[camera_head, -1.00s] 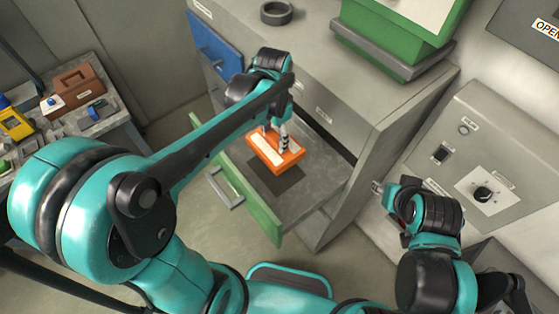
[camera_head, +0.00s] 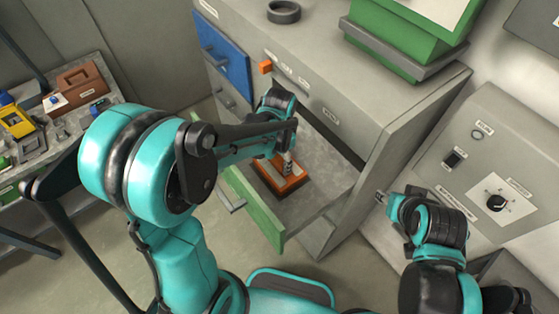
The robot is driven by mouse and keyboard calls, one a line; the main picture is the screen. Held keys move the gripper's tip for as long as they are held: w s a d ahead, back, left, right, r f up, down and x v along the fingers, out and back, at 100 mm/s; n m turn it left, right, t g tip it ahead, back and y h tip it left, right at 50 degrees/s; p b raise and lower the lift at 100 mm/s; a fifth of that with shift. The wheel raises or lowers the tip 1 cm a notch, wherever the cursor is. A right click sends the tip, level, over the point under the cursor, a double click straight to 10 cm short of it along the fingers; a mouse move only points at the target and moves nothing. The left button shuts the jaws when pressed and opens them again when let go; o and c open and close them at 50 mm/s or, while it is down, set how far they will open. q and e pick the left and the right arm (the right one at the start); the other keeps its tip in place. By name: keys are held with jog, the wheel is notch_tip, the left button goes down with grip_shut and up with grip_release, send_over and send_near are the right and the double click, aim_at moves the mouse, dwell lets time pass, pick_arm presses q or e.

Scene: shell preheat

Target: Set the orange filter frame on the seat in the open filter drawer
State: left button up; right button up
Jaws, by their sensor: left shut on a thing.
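The orange filter frame (camera_head: 291,184) has a pale middle and is low in the open filter drawer (camera_head: 325,182), over the dark seat (camera_head: 262,189). Only a dark edge of the seat shows around the frame. My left gripper (camera_head: 289,170) points down and is shut on the frame at its right part. The forearm hides the far left part of the frame. Whether the frame fully touches the seat is not clear. My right gripper (camera_head: 382,197) is at the right, outside the drawer and empty; its jaw opening is too small to tell.
The drawer has a green front (camera_head: 255,212) and sits in a grey cabinet (camera_head: 345,90). A blue drawer front (camera_head: 221,58) and small orange block (camera_head: 265,67) are on the cabinet. A control panel (camera_head: 480,180) stands right. A cluttered bench (camera_head: 60,130) stands left.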

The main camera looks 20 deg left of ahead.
aim_at(279, 161)
pick_arm(q)
jog(key=o, duration=1.4)
jog(key=shift+f, duration=0.1)
jog(key=shift+r, duration=0.2)
notch_tip(279, 161, up, 12)
jog(key=p, duration=0.2)
jog(key=shift+p, duration=0.3)
jog(key=shift+r, duration=0.1)
